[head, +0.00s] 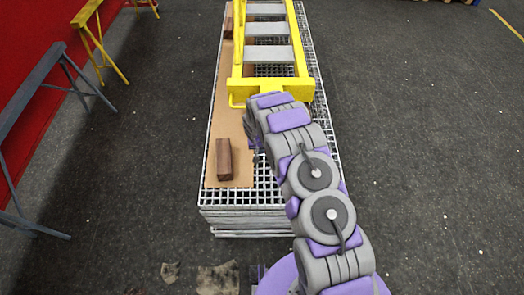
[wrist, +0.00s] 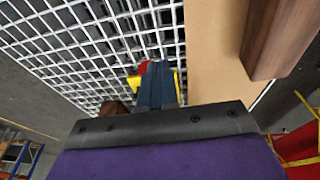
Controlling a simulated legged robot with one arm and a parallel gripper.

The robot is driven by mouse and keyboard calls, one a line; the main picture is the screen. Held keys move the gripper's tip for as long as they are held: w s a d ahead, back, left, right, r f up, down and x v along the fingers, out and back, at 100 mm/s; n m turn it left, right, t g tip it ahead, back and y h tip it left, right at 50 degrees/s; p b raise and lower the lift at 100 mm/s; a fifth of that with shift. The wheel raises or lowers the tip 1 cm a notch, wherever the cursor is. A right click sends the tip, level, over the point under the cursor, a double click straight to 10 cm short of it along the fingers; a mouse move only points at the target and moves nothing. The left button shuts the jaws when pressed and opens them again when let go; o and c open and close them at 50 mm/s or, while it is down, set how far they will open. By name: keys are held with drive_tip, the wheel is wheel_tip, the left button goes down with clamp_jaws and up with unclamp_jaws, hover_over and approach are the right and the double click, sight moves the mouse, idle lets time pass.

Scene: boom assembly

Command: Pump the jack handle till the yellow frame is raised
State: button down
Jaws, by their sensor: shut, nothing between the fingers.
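The yellow frame (head: 306,86), with grey cross plates, lies along the far part of a white grating platform (head: 300,185) in the head view. My gripper (head: 256,156) hangs over the grating just short of the frame's near end, right of a wooden block. In the wrist view my gripper (wrist: 155,84) shows two dark blue fingers shut together, with nothing held. A small red and yellow part (wrist: 145,70) shows behind the fingertips; I cannot tell whether it belongs to the jack. No jack handle can be made out; my arm hides part of the frame's near end.
A brown wooden block (head: 224,160) lies on the tan board (head: 218,110); it looms close in the wrist view (wrist: 278,40). Another block (head: 228,28) lies farther back. A grey trestle (head: 40,90) and yellow trestle (head: 92,35) stand left. Floor right of the platform is clear.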

drive_tip(key=s+r, duration=0.5)
drive_tip(key=shift+a+r+p, duration=0.2)
drive_tip(key=shift+r+p, duration=0.1)
drive_tip(key=shift+r, duration=0.05)
drive_tip(key=shift+d, duration=0.2)
drive_tip(key=shift+a+r, duration=0.1)
idle(0.5)
